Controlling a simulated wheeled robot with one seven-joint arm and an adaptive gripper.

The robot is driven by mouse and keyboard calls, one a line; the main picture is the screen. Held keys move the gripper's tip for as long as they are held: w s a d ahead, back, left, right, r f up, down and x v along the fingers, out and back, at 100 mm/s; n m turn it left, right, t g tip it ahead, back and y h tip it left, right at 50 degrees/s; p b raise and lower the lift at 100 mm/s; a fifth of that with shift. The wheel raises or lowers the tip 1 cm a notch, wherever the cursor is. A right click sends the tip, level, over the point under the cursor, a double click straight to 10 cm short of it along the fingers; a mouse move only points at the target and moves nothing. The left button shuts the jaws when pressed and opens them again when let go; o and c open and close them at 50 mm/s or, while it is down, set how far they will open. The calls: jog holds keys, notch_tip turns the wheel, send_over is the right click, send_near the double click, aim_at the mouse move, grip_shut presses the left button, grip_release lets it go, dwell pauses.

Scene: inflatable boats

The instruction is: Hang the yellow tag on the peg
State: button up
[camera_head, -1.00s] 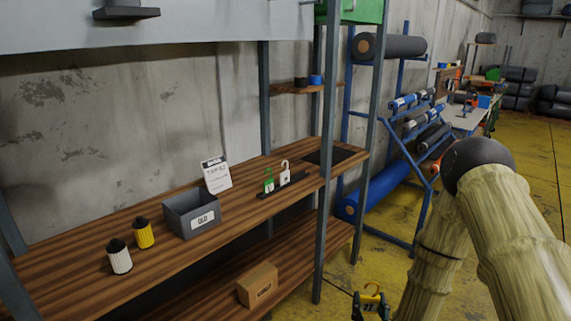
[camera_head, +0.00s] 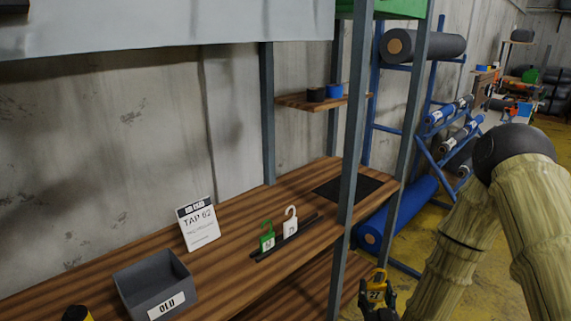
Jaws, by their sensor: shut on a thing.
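The yellow tag (camera_head: 376,287), with a hook at its top and a dark number on it, shows at the bottom of the view, right of the shelf post. My gripper (camera_head: 378,311) is shut on the tag's lower part and holds it upright in front of the shelving. The lower part of the gripper is cut off by the frame edge. I cannot make out the peg in this view.
A green tag (camera_head: 267,238) and a white tag (camera_head: 291,224) stand in a dark rack on the wooden shelf (camera_head: 240,212). A grey bin (camera_head: 155,285) and a card (camera_head: 198,224) stand left of them. A steel post (camera_head: 351,140) rises between the tags and my arm. A blue roll rack stands behind.

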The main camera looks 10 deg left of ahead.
jog(key=w+a+r+n+g+y+p, duration=0.1)
jog(key=w+a+r+n+y+p, duration=0.3)
jog(key=r, duration=0.9)
jog(key=a+r+m+y+p, duration=0.1)
jog(key=a+r, duration=0.6)
jog(key=r, duration=0.6)
jog(key=w+a+r+n+g+y+p, duration=0.1)
jog(key=w+a+r+n+y+p, duration=0.3)
jog(key=r, duration=0.8)
jog(key=s+a+r+n+g+y+p, duration=0.1)
jog(key=s+a+r+g+y+p, duration=0.3)
jog(key=r, duration=0.7)
jog(key=s+a+r+n+t+h+b, duration=0.1)
jog(key=s+a+r, duration=0.1)
jog(key=s+r, duration=0.65)
jog(key=s+a+r+n+g+y+p, duration=0.1)
jog(key=s+a+r+g+y+p, duration=0.15)
jog(key=r, duration=1.15)
jog(key=w+a+f, duration=0.1)
jog(key=a, duration=0.4)
jog(key=w+a+f+p, duration=0.1)
jog(key=w+a, duration=0.1)
jog(key=a, duration=0.3)
jog(key=shift+w+a+f+h, duration=0.25)
jog(key=shift+a+f+h, duration=0.1)
jog(key=shift+h, duration=0.1)
jog(key=shift+t, duration=0.25)
